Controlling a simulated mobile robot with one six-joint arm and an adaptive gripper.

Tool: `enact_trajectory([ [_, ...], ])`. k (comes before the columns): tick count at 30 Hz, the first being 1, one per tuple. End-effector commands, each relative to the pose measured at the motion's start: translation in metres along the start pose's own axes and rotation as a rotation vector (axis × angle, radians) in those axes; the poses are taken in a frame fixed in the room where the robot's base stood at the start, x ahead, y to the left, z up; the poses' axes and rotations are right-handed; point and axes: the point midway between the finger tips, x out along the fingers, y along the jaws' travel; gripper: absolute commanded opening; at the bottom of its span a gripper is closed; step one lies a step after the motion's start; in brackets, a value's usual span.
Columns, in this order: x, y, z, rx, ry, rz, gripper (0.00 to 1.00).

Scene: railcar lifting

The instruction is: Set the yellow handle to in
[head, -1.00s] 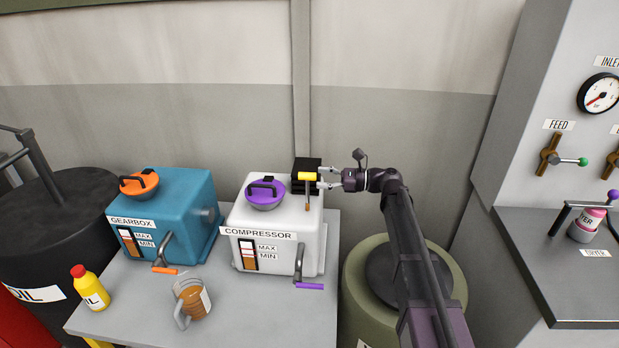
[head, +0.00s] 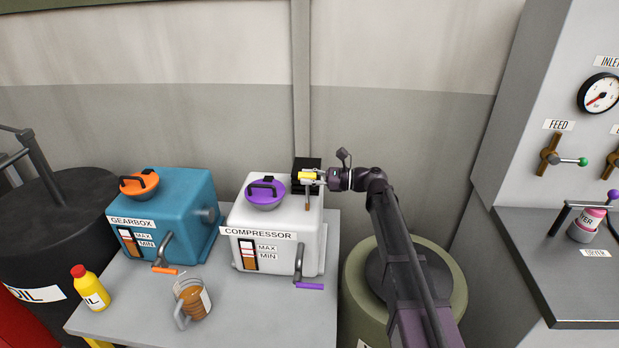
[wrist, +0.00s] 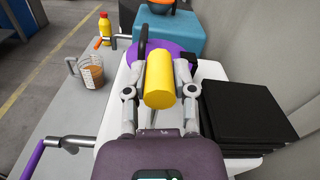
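The yellow handle (head: 307,176) is a short cylinder at the black block (head: 306,163) on the back right of the white compressor box (head: 278,222). In the wrist view the yellow handle (wrist: 160,78) lies between the two fingers of my gripper (wrist: 158,85), one finger along each side. In the head view my gripper (head: 315,177) reaches it from the right. The fingers appear closed in against the handle's sides. The fingertips are partly hidden behind the handle in the wrist view.
A purple lid (head: 265,193) with a black grip sits on the compressor, just left of the handle. The blue gearbox (head: 172,225) stands further left. A jug of brown liquid (head: 192,299) and a yellow bottle (head: 90,288) stand on the grey table (head: 245,315). The wall is close behind.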

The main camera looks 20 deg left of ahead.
Motion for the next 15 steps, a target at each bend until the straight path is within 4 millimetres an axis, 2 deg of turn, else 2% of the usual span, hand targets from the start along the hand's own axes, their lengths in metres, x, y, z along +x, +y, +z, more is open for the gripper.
enact_trajectory([
  [8,0.0,0.0,-0.003,0.0,-0.001,-0.002,0.0],
  [15,0.001,0.003,-0.022,0.0,-0.001,-0.002,0.0],
])
